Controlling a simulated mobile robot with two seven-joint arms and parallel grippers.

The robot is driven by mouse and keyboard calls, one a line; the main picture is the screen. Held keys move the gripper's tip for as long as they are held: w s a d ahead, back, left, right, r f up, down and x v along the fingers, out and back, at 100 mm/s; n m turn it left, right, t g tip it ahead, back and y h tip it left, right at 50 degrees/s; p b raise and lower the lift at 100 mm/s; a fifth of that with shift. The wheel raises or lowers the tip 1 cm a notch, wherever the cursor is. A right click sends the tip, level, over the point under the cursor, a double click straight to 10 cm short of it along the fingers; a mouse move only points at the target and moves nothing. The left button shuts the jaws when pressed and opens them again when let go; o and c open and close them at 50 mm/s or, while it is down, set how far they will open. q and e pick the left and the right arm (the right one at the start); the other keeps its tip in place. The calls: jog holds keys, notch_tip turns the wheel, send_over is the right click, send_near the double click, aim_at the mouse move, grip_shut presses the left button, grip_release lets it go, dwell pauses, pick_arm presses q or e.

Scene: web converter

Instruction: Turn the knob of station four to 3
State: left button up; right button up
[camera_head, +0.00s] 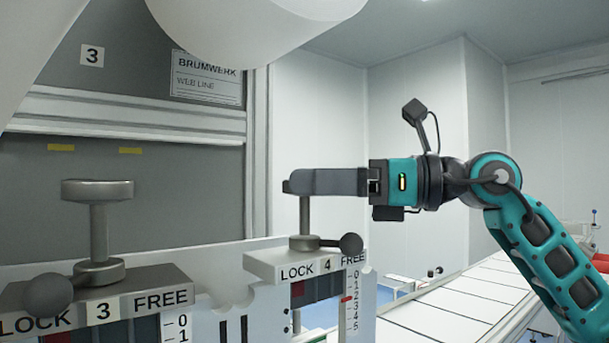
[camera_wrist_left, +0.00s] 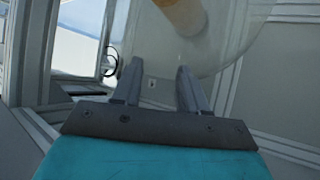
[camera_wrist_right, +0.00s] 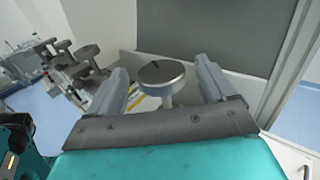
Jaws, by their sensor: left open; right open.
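Station four has a grey plate (camera_head: 275,262) marked LOCK, 4 and FREE. A thin knob post (camera_head: 304,214) rises from it; its top is mostly hidden by my right gripper in the head view. The dark ball lever (camera_head: 350,243) points to the FREE side. A red pointer (camera_head: 347,299) is at about 2 to 3 on the 0–5 scale; the exact mark is hard to read. My right gripper (camera_head: 300,181) is open at the knob top. The right wrist view shows the round knob (camera_wrist_right: 162,73) between its fingers; contact is unclear. My left gripper (camera_wrist_left: 158,80) is open and empty.
Station three (camera_head: 100,304) with its knob (camera_head: 98,190) stands to the left, its ball lever (camera_head: 48,295) on the LOCK side. A white roll (camera_head: 250,25) hangs above. A white conveyor (camera_head: 450,310) runs at right. A pale roll (camera_wrist_left: 225,30) is ahead of my left gripper.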

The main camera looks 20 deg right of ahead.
jog(key=shift+x, duration=1.1)
jog(key=c, duration=0.9)
